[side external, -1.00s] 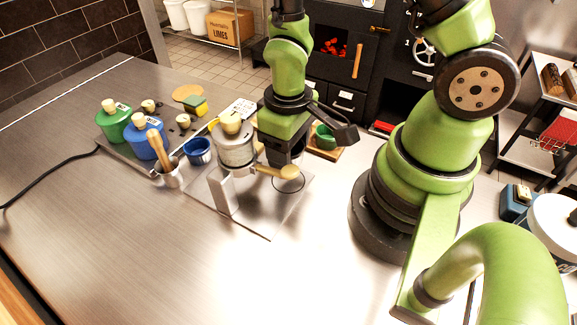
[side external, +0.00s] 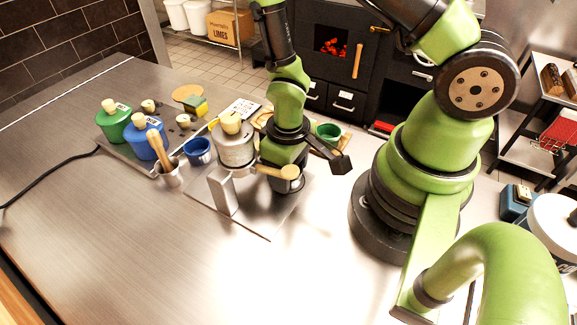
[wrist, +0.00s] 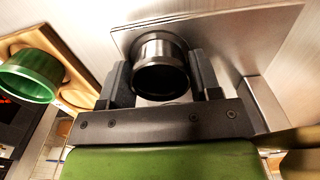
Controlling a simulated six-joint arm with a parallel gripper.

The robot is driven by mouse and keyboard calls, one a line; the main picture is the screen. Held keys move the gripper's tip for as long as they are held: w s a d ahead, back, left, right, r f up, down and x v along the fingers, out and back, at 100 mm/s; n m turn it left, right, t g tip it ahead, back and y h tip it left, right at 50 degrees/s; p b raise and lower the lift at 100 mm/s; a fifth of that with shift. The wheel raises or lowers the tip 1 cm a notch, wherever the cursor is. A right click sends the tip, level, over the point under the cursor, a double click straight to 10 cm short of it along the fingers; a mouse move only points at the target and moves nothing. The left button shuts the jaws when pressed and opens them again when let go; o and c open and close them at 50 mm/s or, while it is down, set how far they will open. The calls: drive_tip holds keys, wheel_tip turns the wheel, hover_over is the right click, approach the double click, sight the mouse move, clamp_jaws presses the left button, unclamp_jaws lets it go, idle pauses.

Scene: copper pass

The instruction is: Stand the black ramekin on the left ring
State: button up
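The black ramekin (wrist: 160,66) is between the two fingers of my gripper (wrist: 162,80) in the wrist view, with a finger close against each side. My gripper is shut on it. In the side view my gripper (side external: 285,182) is low over the right part of the metal plate (side external: 262,224), where a dark ring outline lay. The ring is now covered by my gripper and the ramekin. The ramekin is upright or nearly so. I cannot tell whether its base touches the plate, which also shows in the wrist view (wrist: 235,35).
A metal canister (side external: 236,150) and an upright grey block (side external: 222,192) with a wooden-ended handle (side external: 275,172) stand close to my gripper. A green ramekin (side external: 328,132) sits on a wooden board behind. A blue ramekin (side external: 198,151) is left. The front counter is clear.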

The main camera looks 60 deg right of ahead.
drive_tip(key=o, duration=0.4)
drive_tip(key=shift+c, duration=0.2)
drive_tip(key=shift+r, duration=0.15)
drive_tip(key=s+r+m+t+y, duration=0.1)
drive_tip(key=s+r+m+t, duration=0.1)
drive_tip(key=r, duration=1.3)
drive_tip(key=s+r+m+t+y, duration=0.1)
drive_tip(key=s+r+t, duration=0.3)
drive_tip(key=r, duration=1.1)
drive_tip(key=shift+m+t, duration=0.5)
drive_tip(key=shift+t, duration=0.1)
drive_tip(key=shift+s+a, duration=0.1)
